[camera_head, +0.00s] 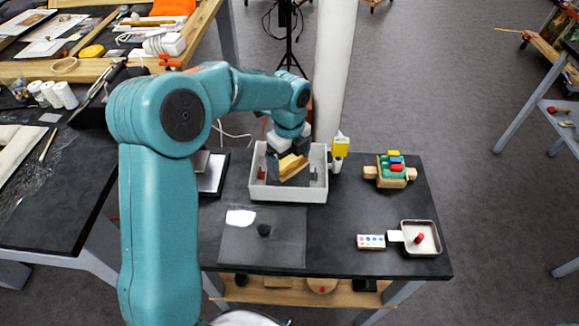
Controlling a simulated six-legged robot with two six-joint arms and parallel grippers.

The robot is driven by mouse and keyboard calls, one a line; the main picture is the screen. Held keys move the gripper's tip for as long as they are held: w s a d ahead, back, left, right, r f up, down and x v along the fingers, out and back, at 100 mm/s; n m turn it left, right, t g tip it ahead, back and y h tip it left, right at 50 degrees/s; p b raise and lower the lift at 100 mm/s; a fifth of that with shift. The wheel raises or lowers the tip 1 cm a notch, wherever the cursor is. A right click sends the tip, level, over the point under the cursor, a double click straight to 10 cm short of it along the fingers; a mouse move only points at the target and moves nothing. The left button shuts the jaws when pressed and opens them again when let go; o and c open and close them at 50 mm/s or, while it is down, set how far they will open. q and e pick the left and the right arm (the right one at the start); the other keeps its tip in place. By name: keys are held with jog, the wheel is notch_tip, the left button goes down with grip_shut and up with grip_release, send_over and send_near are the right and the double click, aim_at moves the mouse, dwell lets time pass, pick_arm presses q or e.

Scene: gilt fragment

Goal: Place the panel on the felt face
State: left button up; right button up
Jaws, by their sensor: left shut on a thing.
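A golden-yellow panel (292,165) is held tilted at or just above the white open box (287,193) on the dark table. My left gripper (288,154) comes down over the box and is shut on the panel; the arm partly hides the fingers. A dark grey mat (285,252) lies flat on the table in front of the box; I cannot tell whether it is the felt face. My right gripper is not in view.
A white patch (240,217) and a small black knob (264,230) are on the mat. To the right are a wooden block holder (391,171), a square tray (428,247) with a red piece, and a marked white strip (371,241). A yellow-topped bottle (340,148) stands beside the box.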

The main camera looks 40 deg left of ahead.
aim_at(289, 163)
pick_arm(q)
notch_tip(289, 163, down, 3)
jog(key=shift+f, duration=0.1)
jog(key=shift+f, duration=0.15)
jog(key=o, duration=0.7)
jog(key=shift+w, duration=0.1)
notch_tip(289, 163, up, 12)
jog(key=shift+r, duration=0.25)
dwell(0.3)
